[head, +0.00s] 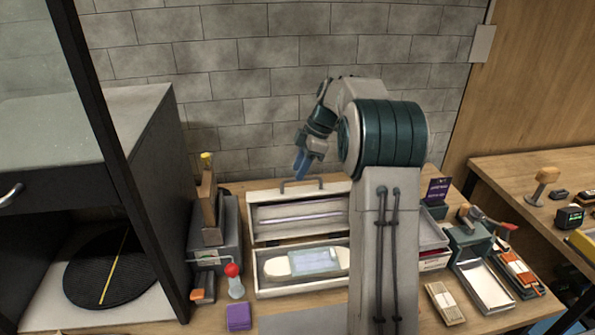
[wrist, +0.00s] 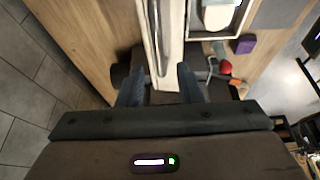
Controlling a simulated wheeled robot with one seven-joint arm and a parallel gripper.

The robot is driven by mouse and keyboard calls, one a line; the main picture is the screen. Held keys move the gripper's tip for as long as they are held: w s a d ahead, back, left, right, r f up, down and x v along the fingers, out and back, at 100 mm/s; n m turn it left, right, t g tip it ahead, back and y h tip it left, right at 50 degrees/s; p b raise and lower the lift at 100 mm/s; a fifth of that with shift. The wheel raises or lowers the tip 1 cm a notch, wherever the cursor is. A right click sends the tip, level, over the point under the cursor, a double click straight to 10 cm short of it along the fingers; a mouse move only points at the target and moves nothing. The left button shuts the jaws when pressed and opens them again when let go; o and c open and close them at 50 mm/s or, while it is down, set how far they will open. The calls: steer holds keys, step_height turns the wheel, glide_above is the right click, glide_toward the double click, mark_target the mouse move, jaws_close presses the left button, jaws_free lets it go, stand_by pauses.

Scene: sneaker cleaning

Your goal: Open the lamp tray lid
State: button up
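The lamp tray (head: 257,275) is a pale box on the bench, with a white item with a pale panel lying inside. Its lid (head: 256,232) stands raised at the back, its inner face with a long lamp tube turned to the head camera. The grey bar handle (head: 300,181) is at the lid's top edge. My gripper (head: 300,164) is just above the handle, with blue fingers.
A grey stand with a wooden upright (head: 208,210) is left of the tray. A red-topped bottle (head: 235,282) and purple block (head: 238,316) are at the front left. A metal tray (head: 484,287) and tools are at the right. The tiled wall (head: 240,90) is close behind.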

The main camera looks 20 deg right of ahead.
steer(key=shift+x, duration=1.05)
jaws_close()
steer(key=shift+d+f+b, duration=0.1)
steer(key=shift+b, duration=0.2)
